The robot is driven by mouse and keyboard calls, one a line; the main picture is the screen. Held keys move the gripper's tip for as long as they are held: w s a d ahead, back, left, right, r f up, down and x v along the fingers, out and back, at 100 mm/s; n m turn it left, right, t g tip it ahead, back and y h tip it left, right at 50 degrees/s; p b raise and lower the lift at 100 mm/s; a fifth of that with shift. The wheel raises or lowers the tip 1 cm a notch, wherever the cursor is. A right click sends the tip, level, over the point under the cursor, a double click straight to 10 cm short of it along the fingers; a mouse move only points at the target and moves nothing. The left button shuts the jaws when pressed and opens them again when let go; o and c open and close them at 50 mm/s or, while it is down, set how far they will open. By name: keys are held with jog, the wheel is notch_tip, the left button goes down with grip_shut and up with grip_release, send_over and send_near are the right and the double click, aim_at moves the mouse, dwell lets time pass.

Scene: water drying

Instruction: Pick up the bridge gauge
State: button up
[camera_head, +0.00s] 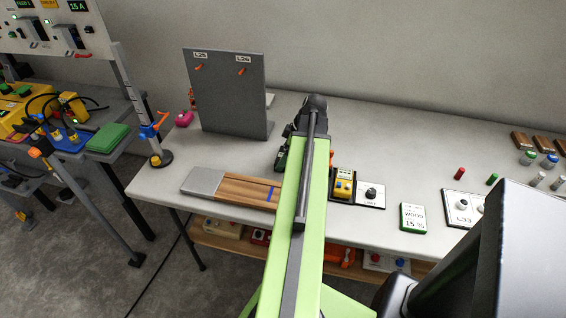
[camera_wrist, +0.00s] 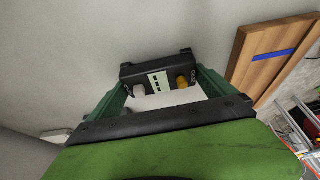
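A dark box-shaped instrument (camera_wrist: 142,72) with a pale panel, an orange-yellow knob and a grey knob shows in the wrist view; it looks like the bridge gauge, though its label is too small to read. My gripper (camera_wrist: 162,88) has its green fingers spread wide, one toward each end of the instrument. White table shows between the fingers. I cannot tell whether the fingertips touch it. In the head view my gripper (camera_head: 281,158) is mostly hidden behind my green arm, low over the table, and the instrument cannot be made out there.
A wooden board (camera_head: 246,189), also in the wrist view (camera_wrist: 275,58), lies left of my arm. A grey upright panel (camera_head: 226,95) stands behind it. A yellow meter (camera_head: 343,184), a black-knob box (camera_head: 371,194) and a white-and-green card (camera_head: 413,218) sit to the right on the white table (camera_head: 400,150).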

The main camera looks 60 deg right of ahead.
jog(key=c, duration=1)
jog(key=r+p, duration=0.5)
jog(key=shift+s+d+r, duration=0.15)
jog(key=shift+d+r, duration=0.05)
jog(key=shift+d, duration=0.05)
jog(key=s+d+r+p, duration=0.5)
jog(key=s+d+p, duration=0.1)
jog(key=d, duration=0.2)
jog(key=shift+s+d+r, duration=0.35)
jog(key=shift+d, duration=0.05)
